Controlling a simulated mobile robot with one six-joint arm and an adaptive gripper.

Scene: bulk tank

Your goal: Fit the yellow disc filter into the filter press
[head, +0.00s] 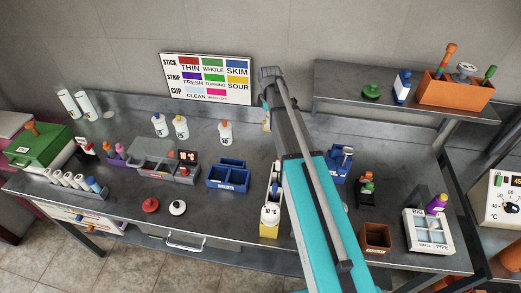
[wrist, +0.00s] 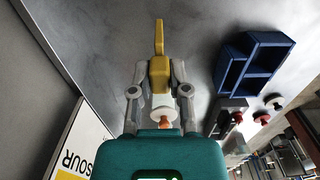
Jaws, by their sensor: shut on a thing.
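My gripper (wrist: 160,75) is shut on a yellow thing (wrist: 158,68), with a finger on either side of it. Its narrow end points away from my palm. Its shape does not show clearly as a disc from here. A white part with an orange tip (wrist: 163,113) shows between the fingers and my palm; I cannot tell whether it is a bottle behind. In the head view my arm hides most of the gripper. I cannot tell for certain which device is the filter press; a blue device with a handle (head: 343,158) and a dark green one (head: 367,186) stand right of my arm.
A blue open box (head: 228,175) stands left of my arm; it also shows in the wrist view (wrist: 250,62). Red (head: 150,205) and white (head: 178,208) knobbed discs lie at the bench front. A sign (head: 207,79) leans at the back. A raised shelf (head: 340,82) is at right.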

